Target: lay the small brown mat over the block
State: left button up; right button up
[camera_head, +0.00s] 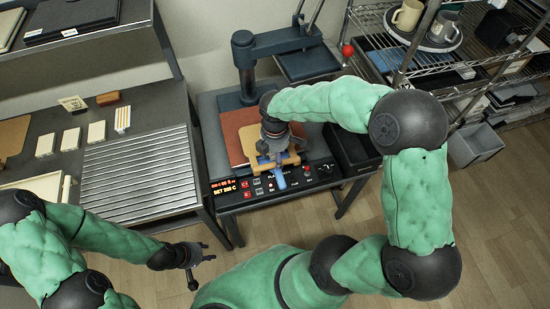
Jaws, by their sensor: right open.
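My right gripper (276,157) points down over the front of the press bed, with its jaws open. The gripper hides part of both, and I cannot tell which piece is the small mat or the block. My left gripper (201,268) is empty and open over the floor, in front of the left bench.
The press's dark column and raised head (306,63) stand behind the bed. A control panel (262,187) runs along its front. The left bench holds white blocks (97,132), a brown block (108,98) and a ribbed plate (140,173). A wire shelf with mugs (408,15) stands right.

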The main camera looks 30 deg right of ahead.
notch_tip(320, 180, up, 8)
jog(key=p, duration=0.1)
jog(key=shift+f+p, duration=0.2)
jog(key=shift+p, duration=0.2)
